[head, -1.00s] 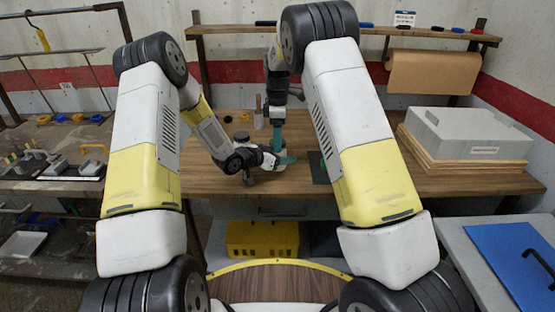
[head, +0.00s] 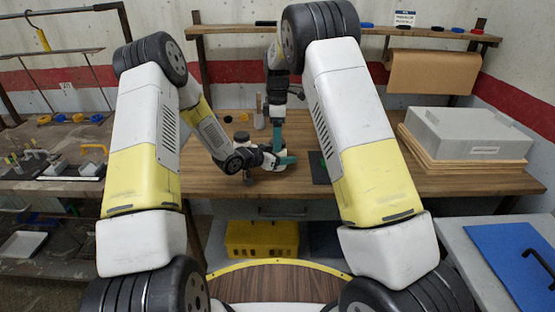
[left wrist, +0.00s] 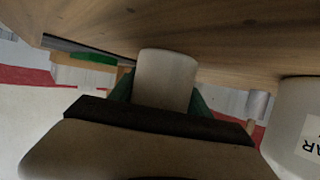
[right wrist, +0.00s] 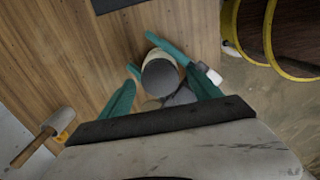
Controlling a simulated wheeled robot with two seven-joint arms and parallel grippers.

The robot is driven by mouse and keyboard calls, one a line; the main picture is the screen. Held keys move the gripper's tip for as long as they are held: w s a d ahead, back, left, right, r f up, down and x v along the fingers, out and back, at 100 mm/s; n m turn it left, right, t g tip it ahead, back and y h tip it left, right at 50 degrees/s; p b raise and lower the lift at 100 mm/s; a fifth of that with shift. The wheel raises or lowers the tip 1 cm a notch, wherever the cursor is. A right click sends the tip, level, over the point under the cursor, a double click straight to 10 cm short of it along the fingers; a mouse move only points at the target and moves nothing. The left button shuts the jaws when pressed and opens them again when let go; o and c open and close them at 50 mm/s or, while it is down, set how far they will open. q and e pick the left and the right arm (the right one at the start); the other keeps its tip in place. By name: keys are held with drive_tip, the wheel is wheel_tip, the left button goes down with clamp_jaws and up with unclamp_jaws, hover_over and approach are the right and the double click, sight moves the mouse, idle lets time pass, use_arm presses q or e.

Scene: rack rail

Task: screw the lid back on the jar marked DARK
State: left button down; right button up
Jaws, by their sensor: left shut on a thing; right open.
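A cream jar (left wrist: 165,75) stands between the teal fingers of my left gripper (left wrist: 160,98), which is shut on it just above or on the wooden bench. In the right wrist view the jar (right wrist: 150,66) shows a dark grey round top (right wrist: 161,78); I cannot tell whether that is a lid or the open mouth. My right gripper (right wrist: 160,95) is open, pointing down above the jar, with its fingers to either side and apart from it. A second pale jar (left wrist: 300,115) with a label partly reading "AR" is close by. No full DARK marking is readable.
A dark mat (head: 319,170) lies right of the grippers. A dark-topped object (head: 241,136) and a cup (head: 258,118) stand behind my left forearm. A mallet (right wrist: 45,135) lies on the bench. A grey box (head: 468,132) on boards is at the right. Bench front is clear.

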wheel_tip(320, 180, up, 4)
drive_tip(key=shift+r, duration=0.1)
drive_tip(key=shift+o, duration=0.2)
drive_tip(key=o, duration=0.5)
wheel_tip(320, 180, up, 12)
idle(0.5)
use_arm(q)
drive_tip(key=shift+c, duration=2.1)
unclamp_jaws()
